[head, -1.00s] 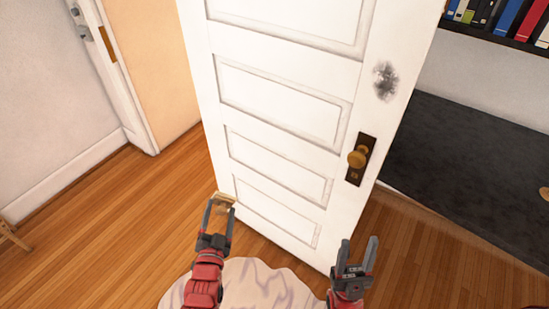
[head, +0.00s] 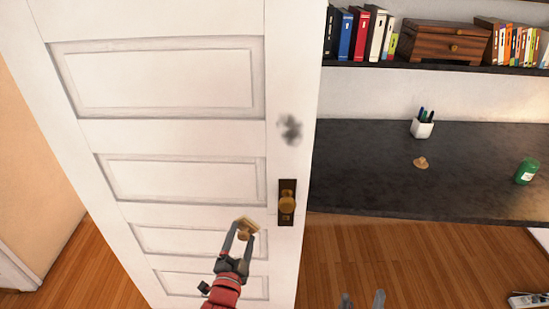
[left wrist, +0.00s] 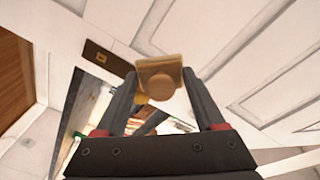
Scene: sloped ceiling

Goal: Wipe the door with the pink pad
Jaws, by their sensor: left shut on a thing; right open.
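The white panelled door (head: 185,135) stands in front of me, with a dark grey smudge (head: 290,130) above its brass knob (head: 288,202). My left gripper (head: 243,232) is shut on a tan pad (head: 247,223) with a round grip; no pink shows on it. The pad is in front of the door, left of and below the knob; I cannot tell whether it touches. In the left wrist view the pad (left wrist: 160,70) sits between the fingertips, its round grip facing the camera. My right gripper (head: 362,298) is open at the bottom edge, mostly cut off.
A dark desk (head: 370,165) is right of the door, holding a pen cup (head: 422,124), a small tan knobbed object (head: 421,163) and a green jar (head: 526,171). A shelf above holds books and a wooden box (head: 445,42). Wooden floor shows below the desk.

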